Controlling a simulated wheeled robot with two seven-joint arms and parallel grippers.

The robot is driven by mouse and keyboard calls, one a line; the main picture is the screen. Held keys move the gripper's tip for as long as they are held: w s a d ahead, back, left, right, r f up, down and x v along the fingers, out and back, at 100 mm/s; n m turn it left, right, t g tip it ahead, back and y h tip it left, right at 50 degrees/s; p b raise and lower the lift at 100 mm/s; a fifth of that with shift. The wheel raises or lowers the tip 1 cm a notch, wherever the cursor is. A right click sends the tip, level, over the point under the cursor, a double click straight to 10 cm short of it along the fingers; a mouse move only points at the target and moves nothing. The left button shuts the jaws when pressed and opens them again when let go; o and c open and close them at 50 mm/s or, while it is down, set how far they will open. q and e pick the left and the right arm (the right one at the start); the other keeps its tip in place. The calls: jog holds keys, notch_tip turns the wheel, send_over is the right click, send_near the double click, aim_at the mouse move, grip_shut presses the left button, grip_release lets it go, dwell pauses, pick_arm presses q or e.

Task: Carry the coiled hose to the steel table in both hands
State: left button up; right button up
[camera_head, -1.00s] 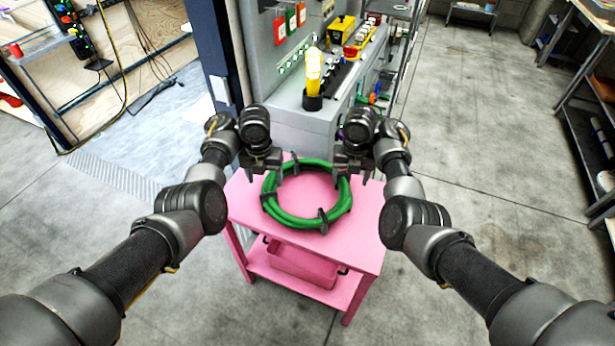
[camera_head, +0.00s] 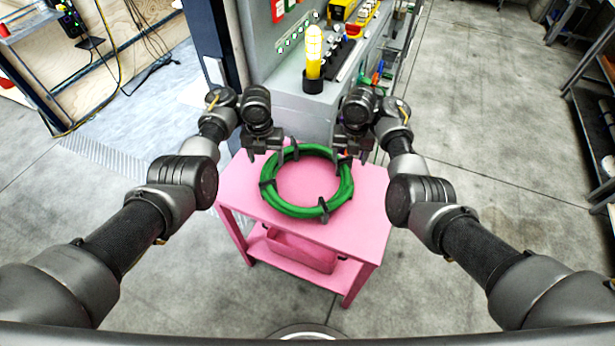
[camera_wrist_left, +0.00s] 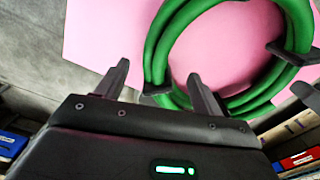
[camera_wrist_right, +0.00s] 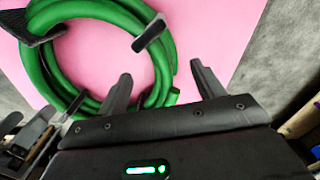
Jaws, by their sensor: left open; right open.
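The coiled green hose (camera_head: 335,201), held by several dark clips, lies flat on top of a pink table (camera_head: 240,190). My left gripper (camera_head: 264,156) is open above the far left side of the coil. In the left wrist view the hose (camera_wrist_left: 160,40) passes near and partly behind the open fingers (camera_wrist_left: 160,82). My right gripper (camera_head: 352,158) is open above the far right side of the coil. In the right wrist view the hose (camera_wrist_right: 165,70) shows between and beyond the open fingers (camera_wrist_right: 160,80). I cannot tell whether either gripper touches it. I cannot identify the steel table for certain.
A grey bench (camera_head: 300,100) with a yellow lamp (camera_head: 314,50) stands just behind the pink table. A pink bin (camera_head: 300,250) sits on the lower shelf. Dark shelving (camera_head: 590,120) stands at the far right. The concrete floor to the right is clear.

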aim_at(269, 174)
pick_arm(q)
notch_tip(269, 174, down, 9)
jog(key=shift+s+r, duration=0.1)
jog(key=shift+r, duration=0.1)
pick_arm(e)
notch_tip(269, 174, down, 8)
jog(key=shift+s+f, duration=0.1)
jog(key=shift+f, duration=0.15)
pick_arm(q)
jog(key=shift+c, duration=0.5)
pick_arm(e)
jog(key=shift+c, duration=0.5)
pick_arm(q)
grip_shut()
pick_arm(e)
grip_shut()
pick_arm(q)
jog(key=shift+r, duration=0.1)
